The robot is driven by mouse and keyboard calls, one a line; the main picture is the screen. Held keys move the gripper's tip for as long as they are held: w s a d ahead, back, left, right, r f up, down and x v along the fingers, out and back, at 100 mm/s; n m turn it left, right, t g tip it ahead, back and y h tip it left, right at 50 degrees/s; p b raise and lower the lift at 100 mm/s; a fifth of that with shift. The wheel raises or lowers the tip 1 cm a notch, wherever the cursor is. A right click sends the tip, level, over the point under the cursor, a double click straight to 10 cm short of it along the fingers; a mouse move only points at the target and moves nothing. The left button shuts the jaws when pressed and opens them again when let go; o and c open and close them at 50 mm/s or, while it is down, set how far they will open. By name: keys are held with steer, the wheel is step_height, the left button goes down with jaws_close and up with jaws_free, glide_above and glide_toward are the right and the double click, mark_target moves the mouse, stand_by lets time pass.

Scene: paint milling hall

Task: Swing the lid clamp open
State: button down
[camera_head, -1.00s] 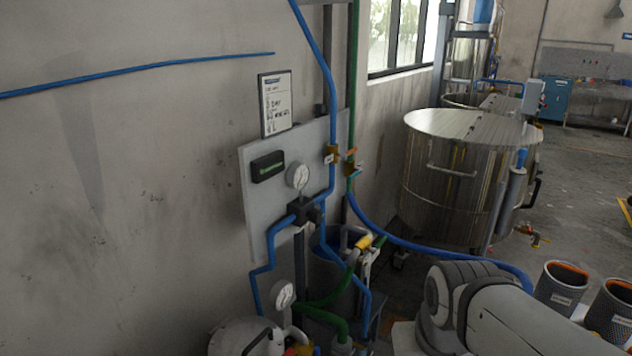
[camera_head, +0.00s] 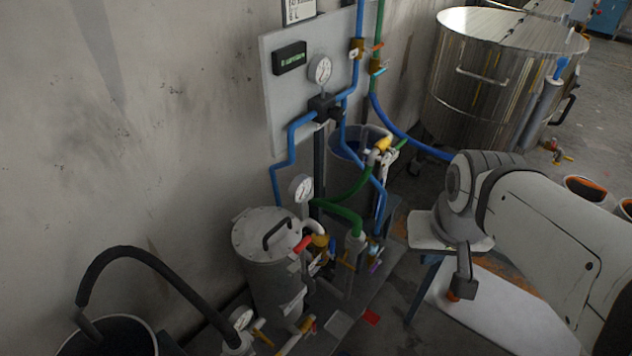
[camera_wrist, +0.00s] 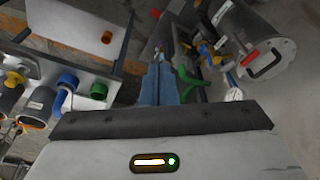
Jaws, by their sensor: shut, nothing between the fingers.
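The grey cylindrical vessel (camera_head: 275,282) stands by the wall, and its round lid (camera_head: 262,228) carries a black arched handle (camera_head: 279,233). A red-ended part (camera_head: 303,243) sits at the lid's right rim and looks like the lid clamp. I cannot tell its exact position. In the wrist view the lid (camera_wrist: 280,50) is at upper right, with the red part (camera_wrist: 250,58) at its near-left edge. My gripper (camera_wrist: 160,66) is shut and empty, its blue fingers pointing into the scene left of the vessel and apart from it.
A pressure gauge (camera_head: 301,188), green hose (camera_head: 345,215) and brass fittings crowd the vessel's right side. A wall panel (camera_head: 285,100) bears blue pipes. A black hose (camera_head: 150,262) arches at left. A white-topped table (camera_head: 500,312) stands at right, and a large steel tank (camera_head: 490,85) behind.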

steer(key=w+a+f+n+g, duration=0.3)
steer(key=w+a+n, duration=0.6)
steer(key=w+a, duration=0.95)
steer(key=a+f+n, duration=0.2)
steer(key=a+f, duration=0.2)
steer(key=a, duration=0.6)
steer(key=f, duration=0.8)
steer(key=shift+s+d+f, duration=0.1)
steer(key=shift+s+f, duration=0.15)
steer(key=shift+s+d+f+h+p, duration=0.2)
steer(key=shift+s+d+f, duration=0.15)
steer(key=shift+d, duration=0.25)
steer(key=shift+s+d+f+h+p, duration=0.15)
steer(key=shift+s+d+f, duration=0.1)
steer(key=shift+s+d, duration=0.3)
steer(key=shift+s+d+f, duration=0.15)
steer(key=shift+d+f, duration=0.05)
steer(key=shift+d, duration=0.3)
steer(key=shift+s+a, duration=0.1)
